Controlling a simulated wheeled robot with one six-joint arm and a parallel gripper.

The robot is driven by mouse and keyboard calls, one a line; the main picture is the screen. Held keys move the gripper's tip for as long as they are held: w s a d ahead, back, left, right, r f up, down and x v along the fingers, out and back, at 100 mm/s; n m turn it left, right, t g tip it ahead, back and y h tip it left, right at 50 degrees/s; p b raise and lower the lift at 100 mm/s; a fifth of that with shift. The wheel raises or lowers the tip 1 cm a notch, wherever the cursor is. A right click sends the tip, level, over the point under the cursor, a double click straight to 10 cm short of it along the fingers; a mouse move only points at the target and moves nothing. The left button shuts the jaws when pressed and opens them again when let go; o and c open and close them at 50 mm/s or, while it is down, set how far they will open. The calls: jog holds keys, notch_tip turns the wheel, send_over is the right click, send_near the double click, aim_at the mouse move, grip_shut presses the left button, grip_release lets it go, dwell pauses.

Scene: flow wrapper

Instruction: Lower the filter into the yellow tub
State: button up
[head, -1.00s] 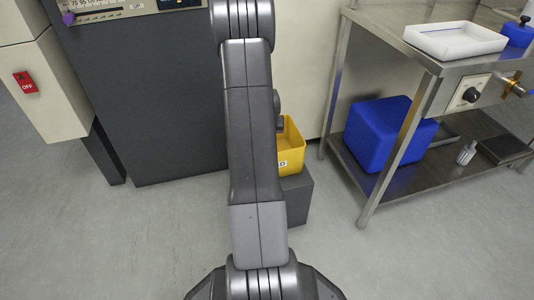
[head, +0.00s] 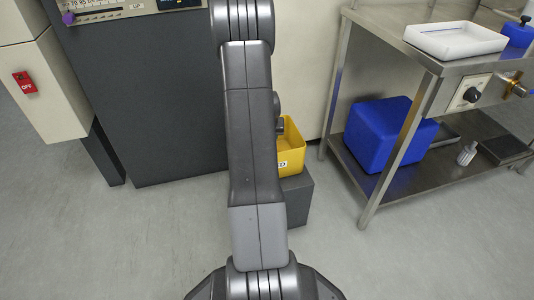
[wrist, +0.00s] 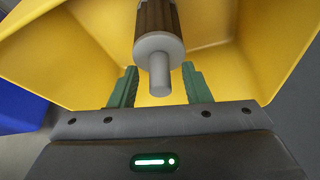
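The yellow tub (head: 291,150) stands on a dark grey block behind my arm, which hides much of it in the head view. In the wrist view the tub (wrist: 85,50) fills most of the picture. The filter (wrist: 158,45), brown and ribbed with a grey end cap and a short stub, shows within the tub's outline, its stub toward me. My gripper (wrist: 160,70) has two green fingers spread either side of the stub, with a visible gap on each side. The filter's far end is cut off; I cannot tell whether it rests on the tub floor.
The dark grey block (head: 298,200) sits on the floor. A steel table (head: 375,20) at the right holds a white tray (head: 455,40), with a blue box (head: 388,135) on its lower shelf. A dark machine cabinet (head: 140,100) stands left. The front floor is clear.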

jog(key=p+v, duration=0.5)
jog(key=v, duration=0.8)
jog(key=shift+s+r, duration=0.2)
jog(key=shift+r, duration=0.1)
jog(key=b+x, duration=0.5)
jog(key=x, duration=0.9)
jog(key=shift+r, duration=0.45)
